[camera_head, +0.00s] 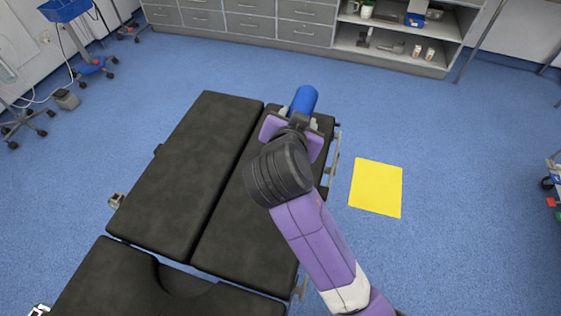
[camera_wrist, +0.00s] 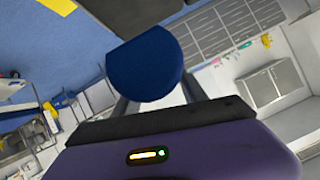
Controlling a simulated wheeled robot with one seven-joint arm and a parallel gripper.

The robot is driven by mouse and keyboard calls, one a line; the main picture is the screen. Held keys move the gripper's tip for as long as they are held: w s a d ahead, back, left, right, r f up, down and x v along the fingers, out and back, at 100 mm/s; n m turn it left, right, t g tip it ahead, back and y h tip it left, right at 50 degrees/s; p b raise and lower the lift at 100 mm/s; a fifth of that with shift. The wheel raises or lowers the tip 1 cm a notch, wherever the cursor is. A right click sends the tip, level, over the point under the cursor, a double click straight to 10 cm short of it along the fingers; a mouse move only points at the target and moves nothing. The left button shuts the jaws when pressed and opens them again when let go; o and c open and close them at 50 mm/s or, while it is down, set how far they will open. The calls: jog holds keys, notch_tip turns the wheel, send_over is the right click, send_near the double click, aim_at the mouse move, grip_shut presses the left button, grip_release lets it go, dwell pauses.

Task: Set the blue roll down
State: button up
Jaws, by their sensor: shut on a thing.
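The blue roll (camera_head: 304,99) is held at the end of my arm, over the far right end of the black operating table (camera_head: 190,170). In the wrist view the round end of the blue roll (camera_wrist: 145,64) shows between the two fingers. My gripper (camera_head: 300,119) is shut on the roll; it also shows in the wrist view (camera_wrist: 155,95). My gripper and arm hide part of the table top under the roll. I cannot tell how far the roll is above the table.
A yellow square (camera_head: 376,187) lies on the blue floor right of the table. Grey drawer cabinets (camera_head: 250,22) and a shelf unit (camera_head: 395,45) with small items stand along the back wall. A wheeled stand with a blue bin (camera_head: 66,9) is at the far left. The table's left half is bare.

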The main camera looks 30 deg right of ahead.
notch_tip(320, 180, down, 19)
jog(key=shift+r, duration=0.2)
jog(key=shift+f, duration=0.1)
dwell(0.3)
jog(key=o, duration=1.5)
jog(key=shift+o, duration=0.2)
jog(key=b+v, duration=0.1)
jog(key=v, duration=1.1)
